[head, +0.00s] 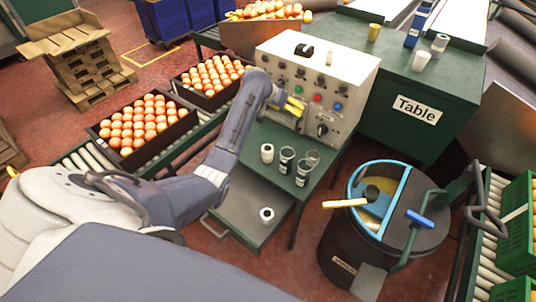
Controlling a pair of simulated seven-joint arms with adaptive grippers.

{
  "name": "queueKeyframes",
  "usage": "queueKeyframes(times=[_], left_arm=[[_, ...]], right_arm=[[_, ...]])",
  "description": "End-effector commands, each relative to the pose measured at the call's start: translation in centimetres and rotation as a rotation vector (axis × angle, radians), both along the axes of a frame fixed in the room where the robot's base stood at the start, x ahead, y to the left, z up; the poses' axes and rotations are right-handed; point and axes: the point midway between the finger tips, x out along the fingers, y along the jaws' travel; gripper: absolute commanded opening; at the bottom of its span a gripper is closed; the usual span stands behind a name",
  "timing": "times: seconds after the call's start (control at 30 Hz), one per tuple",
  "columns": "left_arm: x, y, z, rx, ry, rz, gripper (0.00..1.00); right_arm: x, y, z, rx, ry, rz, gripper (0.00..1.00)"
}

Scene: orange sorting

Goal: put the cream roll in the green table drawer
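The green table drawer (232,207) is pulled out below the small green table. A cream roll (266,214) with a dark centre hole stands inside it, near the right front corner. A similar pale roll (267,150) stands on the green tabletop (262,133). My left gripper (293,105), with yellow fingers, is in front of the control box, above and away from both rolls. It holds nothing that I can make out, and its finger gap is too small to judge. My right gripper is not in view.
Several cups (287,160) stand on the small table. The control box (317,80) stands behind them. A dark bin (335,250) with a blue rim is at the right. Orange-filled crates (143,122) sit on the roller conveyor at the left. The drawer's middle is clear.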

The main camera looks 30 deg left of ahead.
Motion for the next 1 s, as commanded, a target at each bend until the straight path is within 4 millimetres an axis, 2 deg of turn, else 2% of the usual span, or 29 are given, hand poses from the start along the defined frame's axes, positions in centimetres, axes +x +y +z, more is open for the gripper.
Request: queueKeyframes(times=[0.3, 0.5, 0.77, 1.0], left_arm=[[-6.9, 1.2, -3.3, 0.136, 0.323, -0.167, 0.72], [-9.9, 2.8, -4.3, 0.229, 0.45, -0.226, 0.72], [-11.3, 4.4, -4.9, 0.294, 0.522, -0.229, 0.72], [-11.1, 4.4, -7.4, 0.292, 0.526, -0.22, 0.72]], right_arm=[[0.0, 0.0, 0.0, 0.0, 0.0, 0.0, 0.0], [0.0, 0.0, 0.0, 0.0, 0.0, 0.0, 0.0], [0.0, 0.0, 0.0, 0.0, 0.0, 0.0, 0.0], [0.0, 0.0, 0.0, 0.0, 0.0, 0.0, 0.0]])
